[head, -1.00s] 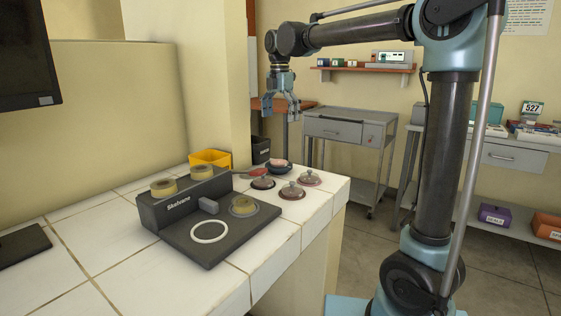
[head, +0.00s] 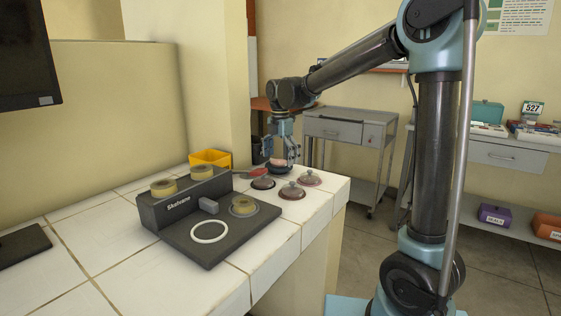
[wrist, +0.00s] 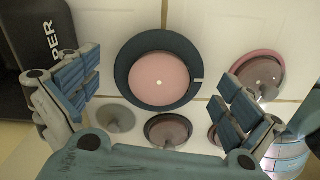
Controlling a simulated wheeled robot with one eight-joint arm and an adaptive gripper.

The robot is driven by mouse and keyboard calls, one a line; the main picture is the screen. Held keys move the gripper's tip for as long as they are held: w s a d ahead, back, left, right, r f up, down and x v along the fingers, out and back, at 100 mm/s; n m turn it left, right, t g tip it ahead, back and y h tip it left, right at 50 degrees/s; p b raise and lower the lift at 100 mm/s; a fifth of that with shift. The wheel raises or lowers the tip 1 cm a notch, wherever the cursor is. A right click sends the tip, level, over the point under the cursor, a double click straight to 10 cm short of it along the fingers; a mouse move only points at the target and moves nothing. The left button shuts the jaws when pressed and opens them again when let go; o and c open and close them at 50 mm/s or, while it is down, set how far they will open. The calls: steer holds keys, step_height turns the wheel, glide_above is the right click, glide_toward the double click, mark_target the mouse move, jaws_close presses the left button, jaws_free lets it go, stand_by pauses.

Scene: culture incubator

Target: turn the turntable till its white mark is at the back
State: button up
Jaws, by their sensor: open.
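The turntable is a round dark blue disc (wrist: 125,85) with a pink round top (wrist: 158,70) and a small pale dot at its centre. Its white mark (wrist: 197,80) is on the dark rim, at the right side in the wrist view. In the head view the turntable (head: 279,171) sits at the far end of the tiled counter, partly hidden by the fingers; the mark cannot be made out there. My gripper (head: 281,156) is directly over it, pointing down. In the wrist view the fingers (wrist: 160,98) are spread wide on either side of the disc, apart from it.
Several lidded dishes (head: 292,191) stand close in front of the turntable. A red-handled tool (head: 251,174) lies to its left. A yellow bin (head: 210,158) and a black device with tape rolls (head: 205,222) are further left. The counter edge is close on the right.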

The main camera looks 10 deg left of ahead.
steer(key=shift+f, duration=0.2)
steer(key=c, duration=1.2)
